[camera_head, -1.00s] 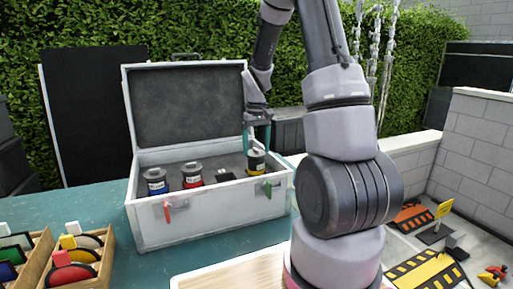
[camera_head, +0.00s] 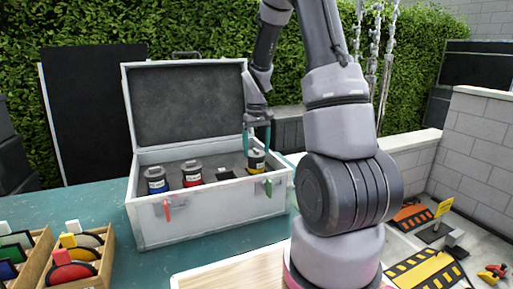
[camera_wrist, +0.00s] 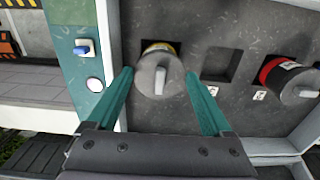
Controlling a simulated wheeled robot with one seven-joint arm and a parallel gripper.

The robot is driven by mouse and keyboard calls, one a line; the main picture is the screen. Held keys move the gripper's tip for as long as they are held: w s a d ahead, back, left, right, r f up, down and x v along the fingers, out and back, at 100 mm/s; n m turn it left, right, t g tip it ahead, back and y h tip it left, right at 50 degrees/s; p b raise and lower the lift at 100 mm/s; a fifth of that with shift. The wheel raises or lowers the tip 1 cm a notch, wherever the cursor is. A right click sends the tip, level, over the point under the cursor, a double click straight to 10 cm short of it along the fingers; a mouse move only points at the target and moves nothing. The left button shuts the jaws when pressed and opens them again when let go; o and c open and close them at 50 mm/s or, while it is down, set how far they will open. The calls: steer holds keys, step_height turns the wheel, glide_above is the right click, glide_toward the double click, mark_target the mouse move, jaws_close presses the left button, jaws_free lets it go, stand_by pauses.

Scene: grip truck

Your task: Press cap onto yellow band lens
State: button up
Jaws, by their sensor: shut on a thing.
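The yellow band lens (camera_head: 256,170) stands in the right end of the open case, and only its upper part shows. A grey cap (camera_wrist: 152,76) with a pale upright tab covers its top in the wrist view, with a sliver of yellow (camera_wrist: 160,46) behind it. My gripper (camera_head: 257,150) points down over this lens. In the wrist view its two teal fingers lie on either side of the cap, and it is shut on the cap. Whether the cap sits fully down on the lens cannot be told.
The white-grey case (camera_head: 210,212) has its lid raised at the back. A blue band lens (camera_head: 157,184) and a red band lens (camera_head: 192,178) stand left of an empty square slot (camera_wrist: 220,65). Wooden racks of coloured discs (camera_head: 103,270) stand at front left. A wooden board (camera_head: 235,273) lies in front.

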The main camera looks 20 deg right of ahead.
mark_target(256, 150)
steer(key=shift+f, duration=0.2)
stand_by(0.4)
steer(key=o, duration=1.2)
steer(key=shift+r, duration=0.1)
steer(key=shift+r, duration=3.4)
jaws_close()
